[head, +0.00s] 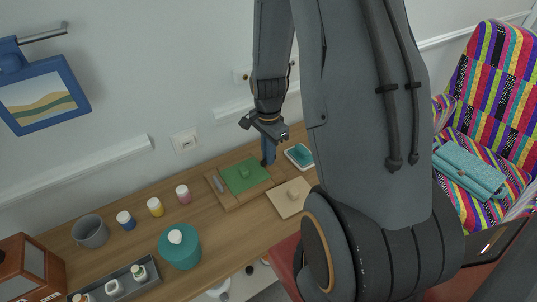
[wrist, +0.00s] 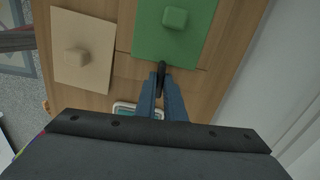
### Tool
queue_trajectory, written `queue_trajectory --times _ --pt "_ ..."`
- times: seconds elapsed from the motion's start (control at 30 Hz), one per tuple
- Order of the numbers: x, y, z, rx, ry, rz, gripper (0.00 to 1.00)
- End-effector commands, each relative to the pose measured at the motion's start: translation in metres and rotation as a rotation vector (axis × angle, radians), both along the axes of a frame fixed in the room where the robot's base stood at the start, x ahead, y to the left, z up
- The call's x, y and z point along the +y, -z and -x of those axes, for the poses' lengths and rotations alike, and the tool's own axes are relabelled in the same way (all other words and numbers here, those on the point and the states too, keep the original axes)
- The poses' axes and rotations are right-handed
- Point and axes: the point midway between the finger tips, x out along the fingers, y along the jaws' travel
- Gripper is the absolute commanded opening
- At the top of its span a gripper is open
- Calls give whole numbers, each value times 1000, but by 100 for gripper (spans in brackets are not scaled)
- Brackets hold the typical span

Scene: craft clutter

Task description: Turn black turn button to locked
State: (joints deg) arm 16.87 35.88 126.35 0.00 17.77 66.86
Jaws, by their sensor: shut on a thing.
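The black turn button (wrist: 160,76) is a small dark bar between my fingertips at the edge of a green panel (wrist: 148,38) in the wrist view. Its long side points toward the panel, and its tip appears to reach the panel's edge. My gripper (wrist: 161,85) is shut on the button with its blue fingers. In the head view my gripper (head: 268,160) points down at the right edge of the green panel (head: 240,177), which has a green knob and lies in a wooden board. The button is hidden there by my fingers.
A beige panel with a knob (head: 282,206) lies beside the board. A dish with a teal block (head: 308,164) is close to my gripper's right. The wall is close behind.

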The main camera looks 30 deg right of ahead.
Motion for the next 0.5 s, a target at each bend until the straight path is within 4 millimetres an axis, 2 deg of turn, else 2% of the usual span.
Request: queue_trajectory --times 0.5 --pt "0 0 0 -1 92 0 0"
